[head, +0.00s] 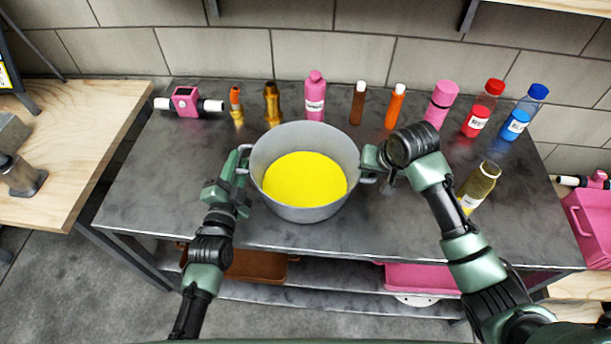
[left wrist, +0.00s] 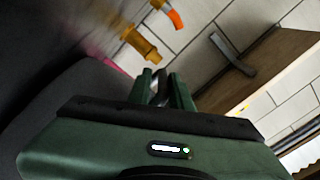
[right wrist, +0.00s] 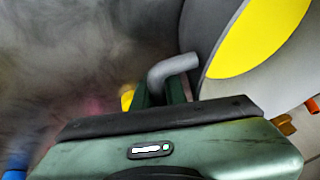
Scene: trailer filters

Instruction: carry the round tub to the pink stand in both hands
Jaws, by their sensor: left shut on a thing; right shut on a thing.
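The round tub (head: 305,211) is grey, upright, with yellow contents and a handle on each side. It is at the middle of the dark table; I cannot tell whether it rests on it or is held just above. My left gripper (head: 242,164) is shut on the left handle; its fingers also show in the left wrist view (left wrist: 163,88). My right gripper (head: 370,163) is shut on the right handle, and the grey bent handle (right wrist: 174,68) shows in the right wrist view. I see no clear pink stand; pink bins show at the right and below.
Several bottles stand along the back of the dark table (head: 150,205), including a pink bottle (head: 315,98). An olive bottle (head: 478,188) is near the right arm. A wooden table (head: 75,120) is at left. A pink bin (head: 592,228) is at far right, another pink tray (head: 420,279) on the lower shelf.

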